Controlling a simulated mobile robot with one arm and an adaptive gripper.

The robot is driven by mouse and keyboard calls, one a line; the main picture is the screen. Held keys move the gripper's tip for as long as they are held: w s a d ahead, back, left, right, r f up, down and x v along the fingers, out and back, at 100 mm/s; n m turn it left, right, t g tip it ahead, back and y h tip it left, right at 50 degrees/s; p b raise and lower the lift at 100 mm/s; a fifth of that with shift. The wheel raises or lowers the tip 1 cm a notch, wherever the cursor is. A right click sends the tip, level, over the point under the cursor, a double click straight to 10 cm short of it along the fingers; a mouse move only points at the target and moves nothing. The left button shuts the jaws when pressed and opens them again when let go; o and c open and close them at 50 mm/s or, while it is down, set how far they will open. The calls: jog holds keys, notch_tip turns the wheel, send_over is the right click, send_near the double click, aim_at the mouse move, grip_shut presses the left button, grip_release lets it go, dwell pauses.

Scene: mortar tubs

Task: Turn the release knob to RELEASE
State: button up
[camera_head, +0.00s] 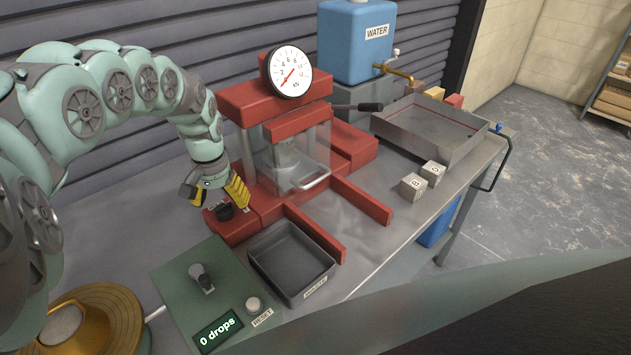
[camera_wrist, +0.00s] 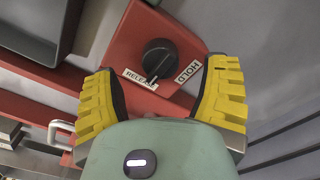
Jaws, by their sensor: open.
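The black release knob (camera_wrist: 160,58) sits on a red block (camera_wrist: 125,48) of the press, with a RELEASE label (camera_wrist: 139,80) and a HOLD label (camera_wrist: 188,72) beside it. In the wrist view the knob's ridge appears to slant toward the RELEASE label. The knob also shows in the head view (camera_head: 224,211), at the press's front left corner. My gripper (camera_wrist: 163,72) is open, its yellow fingers spread on either side of the knob without visibly touching it. In the head view my gripper (camera_head: 217,198) is just above the knob.
The red press (camera_head: 245,98) has a dial gauge (camera_head: 290,71) and a clear guard (camera_head: 297,160). A dark waste tray (camera_head: 292,262) and a green control box (camera_head: 205,290) reading "0 drops" stand in front. Cubes (camera_head: 413,187), a metal tray (camera_head: 430,127) and a water tank (camera_head: 356,40) are rightward.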

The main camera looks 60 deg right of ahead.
aim_at(222, 205)
jog(key=r, duration=0.7)
jog(key=shift+w+r, duration=0.15)
jog(key=shift+w, duration=0.05)
jog(key=shift+s+r, duration=0.15)
jog(key=shift+r, duration=0.75)
jog(key=shift+a+r, duration=0.1)
